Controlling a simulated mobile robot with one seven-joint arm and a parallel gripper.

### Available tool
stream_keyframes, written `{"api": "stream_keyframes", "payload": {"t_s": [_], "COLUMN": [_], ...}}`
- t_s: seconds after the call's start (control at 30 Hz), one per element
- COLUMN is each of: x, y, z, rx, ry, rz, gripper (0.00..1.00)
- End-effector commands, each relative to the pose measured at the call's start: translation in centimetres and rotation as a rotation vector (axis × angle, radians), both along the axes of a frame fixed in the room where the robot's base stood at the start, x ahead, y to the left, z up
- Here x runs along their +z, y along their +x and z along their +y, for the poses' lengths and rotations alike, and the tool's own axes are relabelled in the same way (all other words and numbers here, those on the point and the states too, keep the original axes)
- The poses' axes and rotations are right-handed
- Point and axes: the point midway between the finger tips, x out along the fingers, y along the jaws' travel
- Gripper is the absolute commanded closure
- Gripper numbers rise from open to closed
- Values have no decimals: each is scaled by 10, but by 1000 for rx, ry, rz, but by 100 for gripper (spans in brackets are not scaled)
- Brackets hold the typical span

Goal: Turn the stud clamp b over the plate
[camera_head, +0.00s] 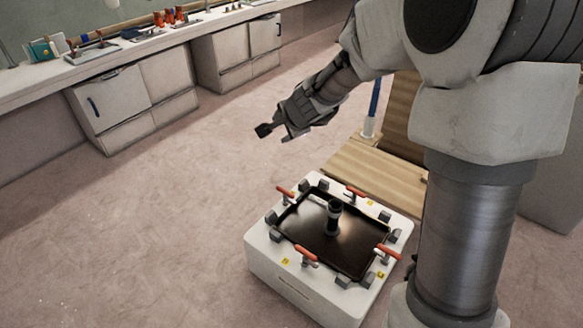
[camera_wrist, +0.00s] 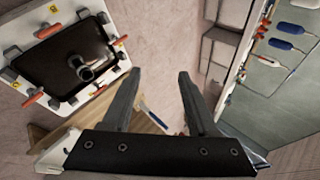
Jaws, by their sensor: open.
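A black plate (camera_head: 300,226) with a short upright dark post lies on top of a white box (camera_head: 290,284). Several stud clamps with red handles stand around the plate's edge: one at the far left (camera_head: 285,192), one at the far right (camera_head: 355,193), one at the near right (camera_head: 388,252) and one at the near left (camera_head: 306,255). The plate also shows at the upper left of the wrist view (camera_wrist: 50,62). My gripper (camera_wrist: 157,76) is open and empty, its fingers pointing away from the clamps. It hangs above and beyond the box in the head view (camera_head: 272,133).
Small yellow tags sit beside the clamps. A wooden bench or pallet (camera_head: 375,172) with a blue-and-white pole (camera_head: 373,105) stands behind the box. A long counter (camera_head: 130,48) with tools and cabinets runs along the left wall. The floor between is clear.

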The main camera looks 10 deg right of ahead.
Motion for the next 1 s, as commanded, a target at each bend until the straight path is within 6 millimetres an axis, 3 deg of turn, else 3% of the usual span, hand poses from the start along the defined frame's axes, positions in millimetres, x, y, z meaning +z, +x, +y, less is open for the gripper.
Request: {"api": "stream_keyframes", "payload": {"t_s": [0.03, 0.2, 0.33, 0.47, 0.6, 0.7, 0.83, 1.0], "x": [-29, -104, -167, -234, -306, -347, -381, -399], "y": [9, 30, 35, 29, 10, -7, -26, -37], "z": [-4, -20, -32, -44, -52, -55, -56, -56], "rx": [-62, -287, -465, -649, -846, -964, -1070, -1127], "ry": [30, 115, 164, 199, 219, 221, 219, 215], "rz": [26, 108, 187, 282, 397, 475, 547, 586], "gripper": [41, 41, 41, 41, 41, 41, 41, 41]}}
